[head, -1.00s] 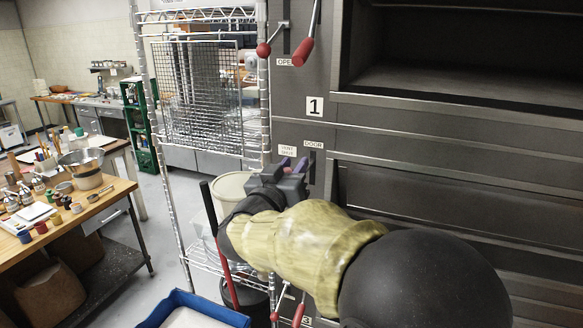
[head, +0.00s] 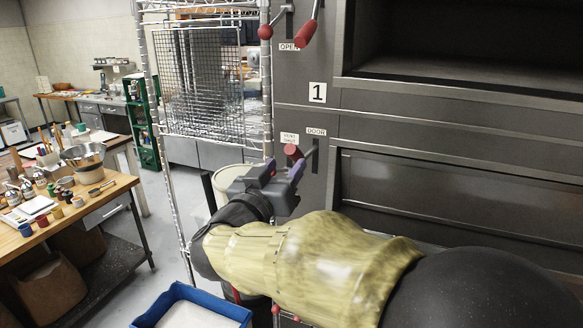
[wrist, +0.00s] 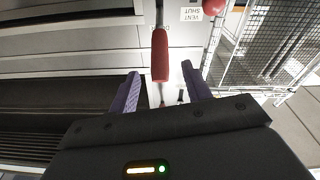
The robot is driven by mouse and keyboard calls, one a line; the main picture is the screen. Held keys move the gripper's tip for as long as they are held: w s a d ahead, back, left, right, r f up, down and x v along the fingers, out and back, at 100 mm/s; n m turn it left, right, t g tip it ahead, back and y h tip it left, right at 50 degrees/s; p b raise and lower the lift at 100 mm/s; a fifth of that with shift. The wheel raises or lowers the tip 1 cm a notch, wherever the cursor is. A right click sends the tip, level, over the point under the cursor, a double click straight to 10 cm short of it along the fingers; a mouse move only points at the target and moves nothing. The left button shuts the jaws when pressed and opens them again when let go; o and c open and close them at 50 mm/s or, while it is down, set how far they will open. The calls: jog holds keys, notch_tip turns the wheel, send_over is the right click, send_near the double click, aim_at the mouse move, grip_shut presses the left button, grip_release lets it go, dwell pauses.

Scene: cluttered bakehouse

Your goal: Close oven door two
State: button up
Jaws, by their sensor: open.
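The dark oven (head: 400,125) fills the right of the head view, with a plate marked 1 beside its top chamber. Below that plate, a lever with a red grip (head: 292,151) stands beside a DOOR label; the red grip also shows in the wrist view (wrist: 160,56). My gripper (head: 284,167) is open, its purple fingertips close to this grip. In the wrist view (wrist: 160,72) the grip's near end appears between the fingertips, with gaps on both sides. The second chamber (head: 460,200) is a dark recessed band, partly hidden by my arm; I cannot tell its door's position.
A wire rack (head: 205,90) stands just left of the oven. Another red-gripped lever (head: 306,33) and a red knob (head: 265,32) are higher up. A blue crate (head: 190,308) sits low in front. A cluttered wooden table (head: 110,200) stands at left.

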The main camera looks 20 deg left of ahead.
jog(key=s+f+b, duration=0.1)
jog(key=s+b, duration=0.3)
jog(key=s, duration=0.6)
jog(key=shift+s+a+f, duration=0.3)
jog(key=shift+s, duration=0.1)
jog(key=w+d+f+n+g+y+b, duration=0.1)
jog(key=w+d+f+y, duration=0.1)
jog(key=w+f+y, duration=0.3)
jog(key=w+d+f+n+g, duration=0.1)
jog(key=w+d+f+n, duration=0.1)
jog(key=w, duration=0.4)
jog(key=w+d+f+g+b, duration=0.1)
jog(key=w+d+f+g, duration=0.3)
jog(key=d+f, duration=0.75)
jog(key=s+d+f+m+g+h+b, duration=0.2)
jog(key=s+d+f+m+g+h, duration=0.1)
jog(key=s+d+f+g, duration=0.8)
jog(key=s+d+f+m, duration=0.1)
jog(key=s+d+f, duration=0.4)
jog(key=d+f, duration=0.3)
jog(key=shift+s+d+f+h, duration=0.25)
jog(key=shift+s+d+h, duration=0.05)
jog(key=shift+d, duration=0.5)
